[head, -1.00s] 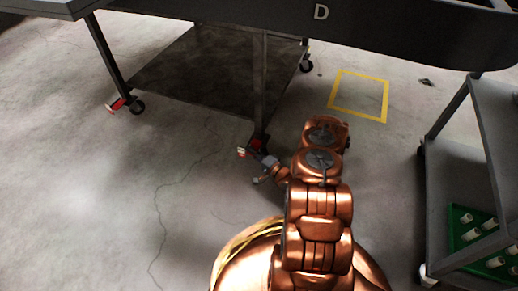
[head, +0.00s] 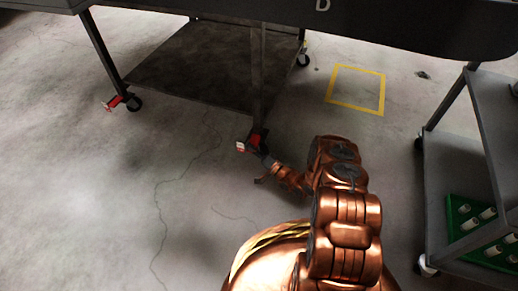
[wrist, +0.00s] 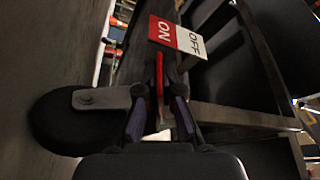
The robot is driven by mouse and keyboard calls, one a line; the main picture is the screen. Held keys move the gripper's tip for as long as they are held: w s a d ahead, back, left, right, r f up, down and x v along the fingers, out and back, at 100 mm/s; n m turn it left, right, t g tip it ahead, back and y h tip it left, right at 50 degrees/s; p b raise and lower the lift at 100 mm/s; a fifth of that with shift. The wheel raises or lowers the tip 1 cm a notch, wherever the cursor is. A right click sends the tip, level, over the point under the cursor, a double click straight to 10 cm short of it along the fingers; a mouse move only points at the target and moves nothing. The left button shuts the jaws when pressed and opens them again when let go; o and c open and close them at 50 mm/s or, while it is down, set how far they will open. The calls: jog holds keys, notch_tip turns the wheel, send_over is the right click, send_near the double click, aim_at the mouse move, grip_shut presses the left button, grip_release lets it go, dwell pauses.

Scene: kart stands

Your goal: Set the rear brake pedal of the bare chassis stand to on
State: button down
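A stand with dark legs and a dark lower shelf (head: 190,62) is in the head view. A red brake pedal (head: 255,139) is at the foot of its nearer leg. In the wrist view this pedal (wrist: 159,78) is a thin red bar beside a black caster wheel (wrist: 70,122), near a label (wrist: 177,37) with a red ON half and a white OFF half. My gripper (wrist: 159,122) is open, one finger on each side of the pedal's line. Contact cannot be told. In the head view my gripper (head: 264,170) is low, close to the pedal.
Another red pedal (head: 113,103) is at the stand's left caster. A grey shelf cart (head: 485,110) with a green tray (head: 450,212) of white cylinders stands at the right. A yellow square (head: 330,88) marks the floor. The floor at left is clear.

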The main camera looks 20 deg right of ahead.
jog(key=shift+d, duration=0.2)
jog(key=c, duration=1.3)
grip_release()
jog(key=shift+a, duration=0.15)
jog(key=shift+c, duration=0.2)
jog(key=shift+r, duration=0.15)
